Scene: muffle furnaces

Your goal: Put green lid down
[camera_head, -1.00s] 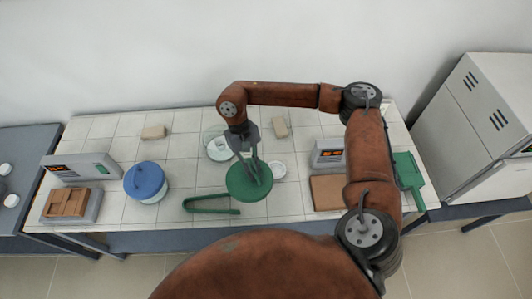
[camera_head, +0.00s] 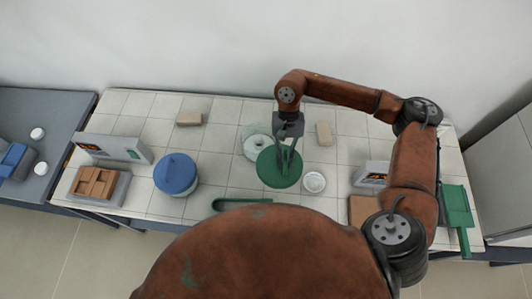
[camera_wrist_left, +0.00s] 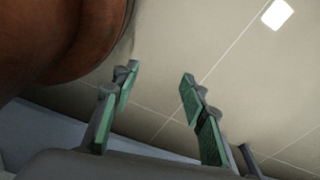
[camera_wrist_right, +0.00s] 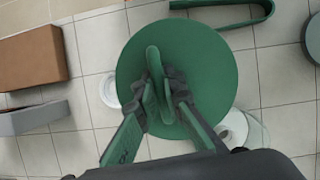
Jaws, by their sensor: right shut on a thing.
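The round green lid (camera_head: 268,172) hangs over or rests on the white tiled table in the head view; I cannot tell whether it touches the surface. My right gripper (camera_head: 288,158) is shut on its upright handle from above. In the right wrist view the lid (camera_wrist_right: 205,60) lies flat below the fingers (camera_wrist_right: 158,88), which clasp the handle. My left gripper (camera_wrist_left: 158,85) shows only in the left wrist view, open and empty over the tiled floor.
A glass dish (camera_head: 250,146) sits behind the lid, and a small white dish (camera_head: 314,182) to its right. Green tongs (camera_head: 232,203) lie in front. A blue-lidded pot (camera_head: 176,175) stands left. Bare tiles lie between pot and lid.

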